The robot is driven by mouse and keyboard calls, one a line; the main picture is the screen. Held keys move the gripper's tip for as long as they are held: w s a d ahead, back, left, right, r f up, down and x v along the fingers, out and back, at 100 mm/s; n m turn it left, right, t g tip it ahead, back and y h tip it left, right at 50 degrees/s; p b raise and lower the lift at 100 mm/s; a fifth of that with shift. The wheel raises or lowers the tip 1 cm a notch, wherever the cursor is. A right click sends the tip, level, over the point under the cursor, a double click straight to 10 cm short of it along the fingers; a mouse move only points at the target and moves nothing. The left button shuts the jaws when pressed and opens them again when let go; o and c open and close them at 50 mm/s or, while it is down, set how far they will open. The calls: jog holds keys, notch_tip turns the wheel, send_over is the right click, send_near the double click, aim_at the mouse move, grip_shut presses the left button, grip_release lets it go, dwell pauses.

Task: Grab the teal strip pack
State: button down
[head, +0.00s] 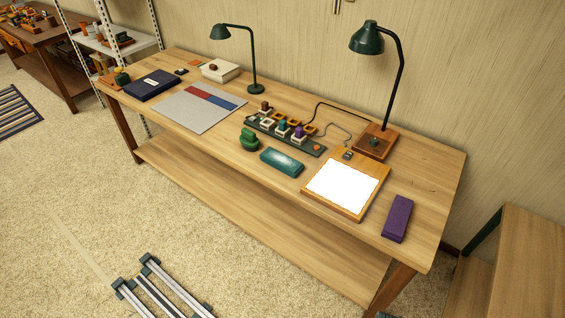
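The teal strip pack (282,161) is a flat, teal rectangular block with a paler top. It lies on the wooden table (225,143) near the front edge, left of the glowing white panel. It lies at a slight slant and nothing covers it. My gripper is not in the head view.
A green rounded object (249,139) stands close left of the pack. A dark rack (285,134) of small items is behind it. The lit panel (361,162) and a purple block (397,218) are to the right. Two lamps (367,42) rise at the back.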

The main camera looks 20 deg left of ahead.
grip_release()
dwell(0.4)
